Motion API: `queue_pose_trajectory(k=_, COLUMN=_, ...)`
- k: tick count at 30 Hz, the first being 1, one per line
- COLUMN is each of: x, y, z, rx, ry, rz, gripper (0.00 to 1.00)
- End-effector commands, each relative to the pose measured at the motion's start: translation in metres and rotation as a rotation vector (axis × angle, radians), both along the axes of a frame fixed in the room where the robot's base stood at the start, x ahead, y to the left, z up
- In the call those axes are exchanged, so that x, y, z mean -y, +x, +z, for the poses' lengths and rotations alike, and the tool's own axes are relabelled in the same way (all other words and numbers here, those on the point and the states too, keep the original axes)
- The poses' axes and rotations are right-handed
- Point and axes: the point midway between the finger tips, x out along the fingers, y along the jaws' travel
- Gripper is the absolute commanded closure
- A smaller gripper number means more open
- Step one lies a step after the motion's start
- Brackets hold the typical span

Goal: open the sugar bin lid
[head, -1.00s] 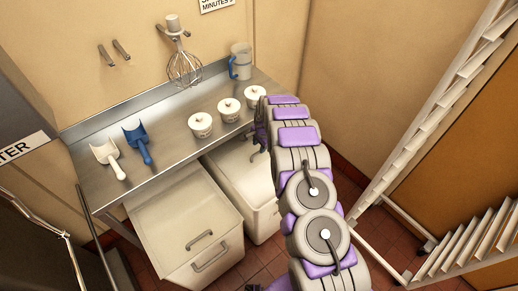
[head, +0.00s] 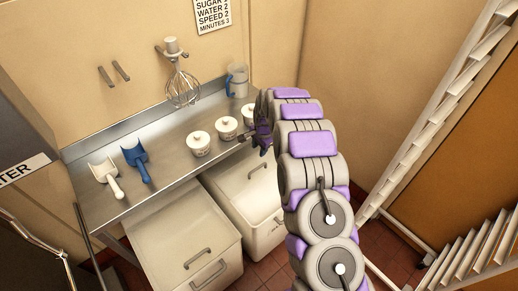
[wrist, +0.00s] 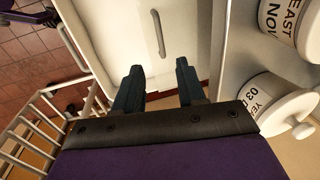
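Two white bins with flat lids stand under the steel table: a left bin (head: 185,235) and a right bin (head: 243,190). Each lid looks shut and has a grey bar handle. I cannot read which bin is sugar. My gripper (head: 256,139) is above the back of the right bin, beside the table's right end. In the wrist view, my gripper (wrist: 158,87) is open and empty, its two dark fingers apart. A white lid (wrist: 185,50) with its bar handle (wrist: 157,34) lies ahead of the fingertips, not between them.
The steel table (head: 165,150) holds a white scoop (head: 104,173), a blue scoop (head: 136,158), several lidded white pots and a jug (head: 238,80). A whisk (head: 182,85) hangs on the wall. White racks (head: 430,110) stand on the right. Two pots (wrist: 270,103) are close beside my gripper.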

Motion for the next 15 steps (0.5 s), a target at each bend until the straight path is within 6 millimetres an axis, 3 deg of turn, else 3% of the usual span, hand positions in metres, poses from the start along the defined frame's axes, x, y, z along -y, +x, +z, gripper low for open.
queue_pose_trajectory(k=2, x=0.000, y=0.000, z=0.000, rx=0.000, ry=0.000, rz=0.000, gripper=0.60)
queue_pose_trajectory(k=7, x=0.017, y=0.001, z=-0.009, rx=0.019, ry=-0.024, rz=-0.018, gripper=0.76)
queue_pose_trajectory(k=15, x=0.121, y=0.007, z=-0.063, rx=0.213, ry=-0.145, rz=-0.076, gripper=1.00)
